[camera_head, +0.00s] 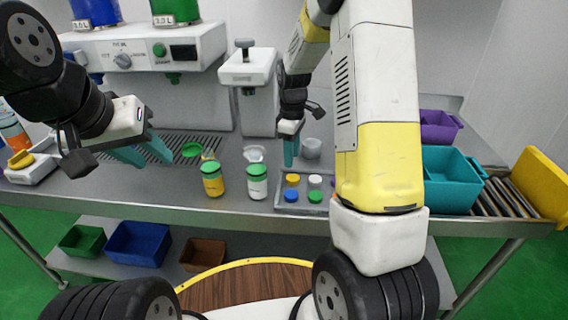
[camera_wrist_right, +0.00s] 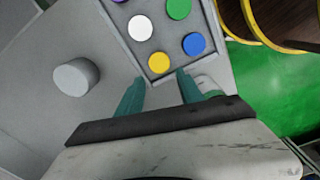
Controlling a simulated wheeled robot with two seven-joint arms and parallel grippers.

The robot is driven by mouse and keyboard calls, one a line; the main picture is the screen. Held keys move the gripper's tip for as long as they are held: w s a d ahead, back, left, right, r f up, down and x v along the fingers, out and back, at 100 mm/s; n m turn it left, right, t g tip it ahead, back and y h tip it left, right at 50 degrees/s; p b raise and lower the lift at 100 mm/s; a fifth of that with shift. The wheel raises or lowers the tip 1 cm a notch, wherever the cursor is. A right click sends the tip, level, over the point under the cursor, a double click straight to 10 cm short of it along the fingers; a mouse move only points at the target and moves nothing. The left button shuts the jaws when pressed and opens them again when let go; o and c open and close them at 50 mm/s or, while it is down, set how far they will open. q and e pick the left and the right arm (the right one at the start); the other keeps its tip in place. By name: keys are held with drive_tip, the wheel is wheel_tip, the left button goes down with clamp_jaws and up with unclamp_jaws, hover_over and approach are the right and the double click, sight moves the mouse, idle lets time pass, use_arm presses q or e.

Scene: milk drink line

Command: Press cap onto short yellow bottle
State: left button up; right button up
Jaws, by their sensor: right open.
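The short yellow bottle (camera_head: 213,185) stands upright near the front of the table, with a green top on it. A white bottle (camera_head: 257,187), also green-topped, stands to its right. A shallow tray (camera_head: 287,208) holds yellow (camera_head: 292,180), white (camera_head: 315,181), blue and green caps. My right gripper (camera_wrist_right: 160,84) is open and empty above the tray edge. The yellow cap (camera_wrist_right: 159,62) lies just beyond its fingertips, the blue cap (camera_wrist_right: 194,43) farther right. My left gripper (camera_head: 146,155) is open and empty above the slotted grate, left of the yellow bottle.
A grey cylinder (camera_wrist_right: 73,78) stands beside the tray. A capping press (camera_head: 247,70) and a dispenser (camera_head: 150,50) stand behind. A teal bin (camera_head: 450,180) and a roller conveyor (camera_head: 505,190) are at the right. A small yellow-and-white device (camera_head: 28,165) sits far left.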

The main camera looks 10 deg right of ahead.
sight(292, 177)
drive_tip(key=shift+f, duration=1.3)
drive_tip(key=shift+d+f, duration=0.1)
drive_tip(key=shift+f, duration=2.5)
drive_tip(key=shift+c, duration=0.2)
clamp_jaws()
drive_tip(key=shift+r, duration=0.1)
